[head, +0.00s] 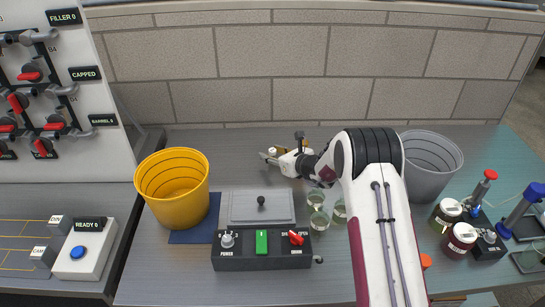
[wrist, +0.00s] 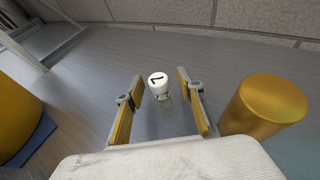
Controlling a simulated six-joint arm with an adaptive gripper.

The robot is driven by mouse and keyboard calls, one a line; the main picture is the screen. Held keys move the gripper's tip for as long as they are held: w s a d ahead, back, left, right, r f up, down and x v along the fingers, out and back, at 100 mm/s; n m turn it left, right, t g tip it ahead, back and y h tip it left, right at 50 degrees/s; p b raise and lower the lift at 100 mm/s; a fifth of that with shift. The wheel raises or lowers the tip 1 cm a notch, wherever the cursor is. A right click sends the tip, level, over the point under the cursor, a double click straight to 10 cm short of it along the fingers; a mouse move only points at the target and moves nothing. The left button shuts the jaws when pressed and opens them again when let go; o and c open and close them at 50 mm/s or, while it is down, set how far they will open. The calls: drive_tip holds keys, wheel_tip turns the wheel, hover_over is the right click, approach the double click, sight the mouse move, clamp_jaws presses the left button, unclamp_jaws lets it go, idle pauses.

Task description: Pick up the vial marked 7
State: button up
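A small vial (wrist: 157,81) with a white cap stands on the counter in the wrist view. Its cap bears a dark mark that looks like a 7, turned in the picture. A small white top, probably this vial (head: 272,151), shows beside my fingers in the head view. My gripper (wrist: 161,88) is open, with one finger on each side of the vial and a gap visible on both sides. In the head view my gripper (head: 279,160) reaches left, low over the counter's back. The vial's lower body is hard to make out.
A brass cylinder (wrist: 266,104) stands close right of my right finger in the wrist view. A yellow bucket (head: 172,190) stands left, a grey bin (head: 430,165) right. Several glasses (head: 319,219) stand in front, beside a grey lidded plate (head: 250,207) and a switch box (head: 262,262).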

sight(272, 150)
idle(0.3)
clamp_jaws()
drive_tip(key=shift+r, duration=5)
